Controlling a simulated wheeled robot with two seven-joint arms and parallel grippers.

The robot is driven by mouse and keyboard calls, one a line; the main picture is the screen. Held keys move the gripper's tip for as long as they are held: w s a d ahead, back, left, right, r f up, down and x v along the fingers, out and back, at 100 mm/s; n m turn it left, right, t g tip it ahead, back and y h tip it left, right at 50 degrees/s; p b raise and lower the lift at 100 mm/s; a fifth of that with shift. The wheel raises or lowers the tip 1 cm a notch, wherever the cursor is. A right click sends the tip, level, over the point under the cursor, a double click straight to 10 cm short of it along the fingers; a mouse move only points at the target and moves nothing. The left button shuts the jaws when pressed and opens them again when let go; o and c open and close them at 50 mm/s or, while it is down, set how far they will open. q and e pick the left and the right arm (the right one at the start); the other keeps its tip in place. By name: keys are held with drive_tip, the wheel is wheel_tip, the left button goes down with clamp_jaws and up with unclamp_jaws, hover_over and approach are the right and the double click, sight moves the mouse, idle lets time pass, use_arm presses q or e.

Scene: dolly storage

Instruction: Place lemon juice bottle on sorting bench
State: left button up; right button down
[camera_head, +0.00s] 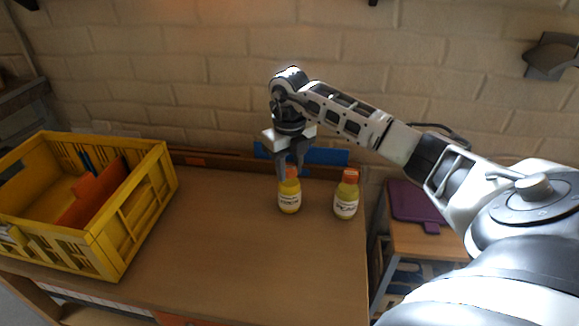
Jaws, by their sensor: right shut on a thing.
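Two yellow bottles with orange caps are at the right part of the wooden sorting bench (215,250). My right gripper (289,172) points down and is shut on the cap of the left lemon juice bottle (290,197), which is upright. Its base looks at bench level; I cannot tell whether it touches the top. The second lemon juice bottle (346,200) stands upright a little to the right, apart from the held one. My left gripper is not in view.
A yellow crate (135,215) with orange and blue things inside stands on the bench's left. A brick wall is behind. A side table (425,238) with a purple board (415,207) is at the right. The bench's middle and front are clear.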

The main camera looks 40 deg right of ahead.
drive_tip(key=c, duration=1)
unclamp_jaws()
